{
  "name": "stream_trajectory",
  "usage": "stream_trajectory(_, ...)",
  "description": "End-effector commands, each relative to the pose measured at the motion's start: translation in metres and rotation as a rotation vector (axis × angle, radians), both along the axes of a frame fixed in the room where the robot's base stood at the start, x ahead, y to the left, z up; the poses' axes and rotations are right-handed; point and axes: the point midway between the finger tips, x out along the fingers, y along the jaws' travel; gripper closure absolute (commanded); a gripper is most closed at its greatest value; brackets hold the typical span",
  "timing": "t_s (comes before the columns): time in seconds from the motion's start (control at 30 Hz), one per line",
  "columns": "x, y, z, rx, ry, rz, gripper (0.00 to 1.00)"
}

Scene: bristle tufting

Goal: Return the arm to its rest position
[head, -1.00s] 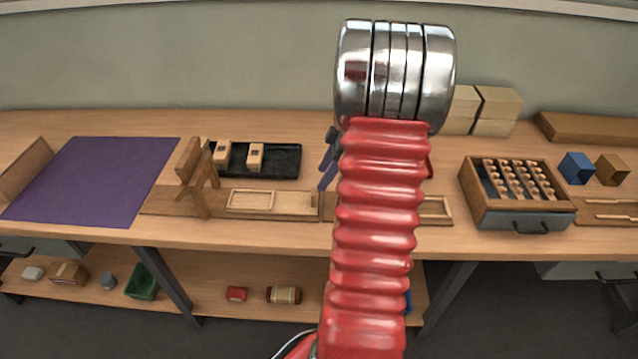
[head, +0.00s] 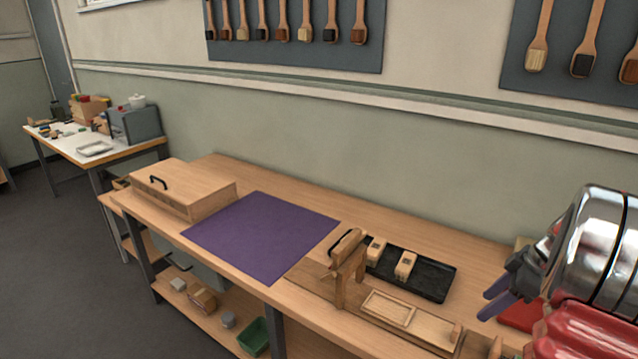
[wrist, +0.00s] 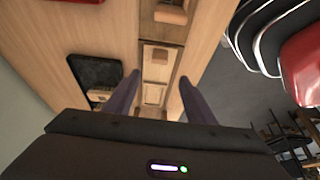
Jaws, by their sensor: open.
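My gripper (head: 498,296) is at the right edge of the head view, beside my metal and red arm links. Its two dark purple fingers are apart. In the wrist view my gripper (wrist: 158,90) also shows two spread fingers with nothing between them. It is above the workbench (head: 300,300), over a wooden jig with a light recessed frame (head: 388,308). That frame also shows in the wrist view (wrist: 153,94), beyond the fingertips.
A black tray (head: 430,277) holds pale wooden blocks next to an upright wooden stand (head: 347,266). A purple mat (head: 262,236) lies bare left of them, with a lidded wooden box (head: 185,188) farther left. Brushes (head: 304,22) hang on the wall.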

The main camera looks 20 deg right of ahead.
Motion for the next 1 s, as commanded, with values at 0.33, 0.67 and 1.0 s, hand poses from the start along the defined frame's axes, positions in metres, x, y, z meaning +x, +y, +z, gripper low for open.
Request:
stream_trajectory(0.33, -0.001, -0.003, -0.001, 0.043, 0.044, -0.168, 0.5)
stream_trajectory(0.67, -0.028, 0.014, -0.022, 0.134, 0.212, -0.572, 0.5)
stream_trajectory(1.0, -0.034, 0.08, -0.001, 0.12, 0.312, -0.883, 0.5)
